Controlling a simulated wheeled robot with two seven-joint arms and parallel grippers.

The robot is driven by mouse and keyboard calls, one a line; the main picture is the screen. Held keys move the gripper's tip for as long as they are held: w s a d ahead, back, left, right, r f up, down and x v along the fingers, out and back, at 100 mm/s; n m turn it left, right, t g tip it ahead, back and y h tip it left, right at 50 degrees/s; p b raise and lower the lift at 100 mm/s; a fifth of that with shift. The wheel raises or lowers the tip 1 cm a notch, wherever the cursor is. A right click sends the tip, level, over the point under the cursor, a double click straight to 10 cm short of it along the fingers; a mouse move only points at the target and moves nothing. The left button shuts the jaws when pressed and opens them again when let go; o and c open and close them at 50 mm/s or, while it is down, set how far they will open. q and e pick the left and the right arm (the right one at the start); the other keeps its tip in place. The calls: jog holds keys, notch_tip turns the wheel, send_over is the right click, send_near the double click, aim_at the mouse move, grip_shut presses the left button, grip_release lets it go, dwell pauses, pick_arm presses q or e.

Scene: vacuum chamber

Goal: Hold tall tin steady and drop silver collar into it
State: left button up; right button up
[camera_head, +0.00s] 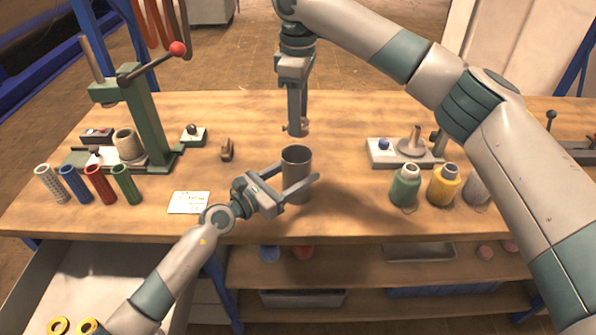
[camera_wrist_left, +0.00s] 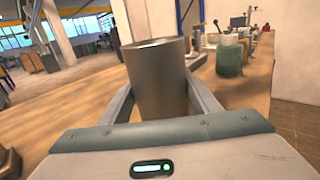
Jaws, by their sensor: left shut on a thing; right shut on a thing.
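The tall tin (camera_head: 297,168), a grey open-topped cylinder, stands upright near the middle of the wooden bench. My left gripper (camera_head: 299,181) is shut around its sides; in the left wrist view the tin (camera_wrist_left: 158,82) sits between both fingers. My right gripper (camera_head: 297,129) points straight down just above and behind the tin's mouth in the head view. It is shut on a small metallic piece, apparently the silver collar (camera_head: 289,127), mostly hidden by the fingers. The collar appears clear of the tin's rim. The tin's inside bottom is hidden.
A green lever press (camera_head: 148,120) and several coloured tubes (camera_head: 100,184) stand at left, with a white card (camera_head: 188,202).

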jog(key=shift+f, duration=1.9)
jog(key=o, duration=1.3)
notch_tip(320, 180, up, 12)
pick_arm(q)
jog(key=o, duration=1.2)
